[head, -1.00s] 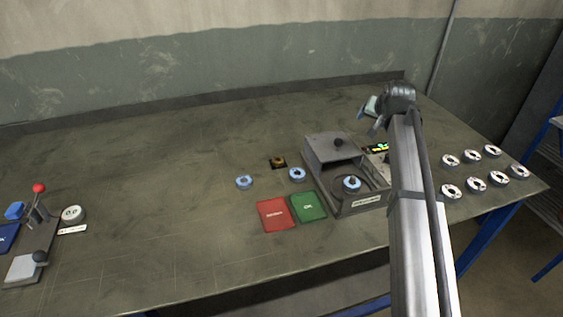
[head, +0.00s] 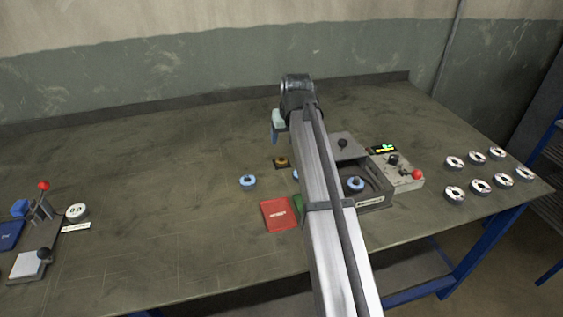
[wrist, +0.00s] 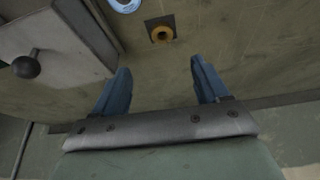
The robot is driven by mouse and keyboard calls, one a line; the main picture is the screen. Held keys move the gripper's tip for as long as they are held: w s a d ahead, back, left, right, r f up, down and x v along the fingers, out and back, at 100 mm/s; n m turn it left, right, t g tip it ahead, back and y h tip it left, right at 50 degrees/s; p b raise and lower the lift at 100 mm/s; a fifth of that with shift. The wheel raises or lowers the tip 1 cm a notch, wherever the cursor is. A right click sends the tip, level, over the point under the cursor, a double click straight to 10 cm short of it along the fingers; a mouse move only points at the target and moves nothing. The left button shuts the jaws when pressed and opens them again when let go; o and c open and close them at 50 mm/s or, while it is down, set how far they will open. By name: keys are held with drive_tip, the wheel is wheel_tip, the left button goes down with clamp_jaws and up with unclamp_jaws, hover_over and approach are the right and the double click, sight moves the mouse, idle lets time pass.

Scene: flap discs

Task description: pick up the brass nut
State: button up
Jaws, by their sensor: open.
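The brass nut (head: 283,161) is a small golden ring on a dark square pad (head: 275,163) on the bench, just left of my arm in the head view. In the wrist view the nut (wrist: 161,34) lies beyond my fingertips, roughly in line with the gap between them. My gripper (wrist: 160,64) has two blue fingers spread wide apart with nothing between them. In the head view my gripper (head: 276,134) hangs above the bench, behind the nut, and my arm partly hides it.
A grey box fixture (head: 375,199) with a blue disc (head: 355,184) stands right of the nut. A control box (head: 405,175) is beside it. A blue disc (head: 248,181) and red card (head: 277,214) lie nearby. Several white discs (head: 480,186) sit far right.

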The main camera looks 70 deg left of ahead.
hover_over(282, 165)
drive_tip(key=f, duration=0.6)
drive_tip(key=shift+w+d+f, duration=0.4)
drive_tip(key=shift+s+x, duration=0.15)
drive_tip(key=shift+x, duration=1.2)
drive_tip(key=shift+s+x, duration=0.15)
drive_tip(key=shift+x, duration=1.2)
drive_tip(key=shift+d, duration=0.1)
drive_tip(key=c, duration=1.2)
